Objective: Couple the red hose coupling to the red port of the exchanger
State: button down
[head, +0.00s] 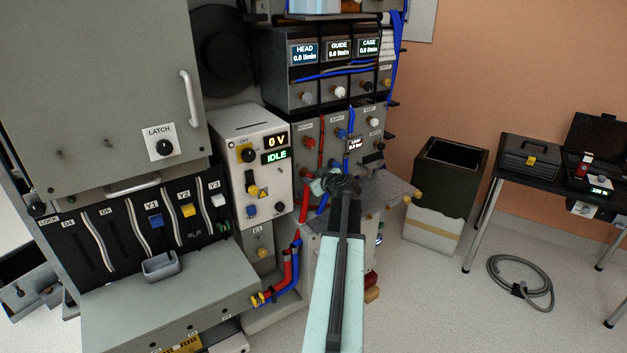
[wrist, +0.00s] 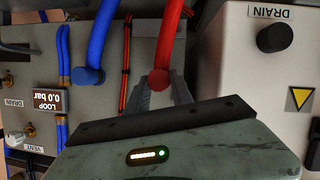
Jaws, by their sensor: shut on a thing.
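In the wrist view my gripper (wrist: 160,92) has its grey fingers closed around the red hose coupling (wrist: 158,79). The red hose (wrist: 171,35) runs from it to the top of that view. In the head view my gripper (head: 338,184) is in front of the lower part of the exchanger panel (head: 325,128). A red round fitting, seemingly the red port (head: 309,142), shows under the RETURN label, up and left of my gripper. I cannot make out the held coupling there. In the wrist view no red port shows.
A blue hose coupling (wrist: 88,75) sits beside the red one in the wrist view. The white control box (head: 258,175) stands close to the left of my gripper. A small grey shelf (head: 390,188) juts out to the right.

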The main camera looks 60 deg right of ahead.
jog(key=shift+w+d, duration=0.2)
jog(key=shift+w, duration=0.1)
jog(key=shift+w+d, duration=0.2)
jog(key=shift+w, duration=0.25)
jog(key=c, duration=1)
grip_release()
jog(key=shift+w, duration=0.1)
jog(key=shift+c, duration=0.2)
jog(key=f+p+v, duration=0.1)
jog(key=p+v, duration=0.2)
jog(key=v, duration=0.8)
jog(key=shift+s+f, duration=0.15)
jog(key=shift+s, duration=0.45)
jog(key=shift+a, duration=0.1)
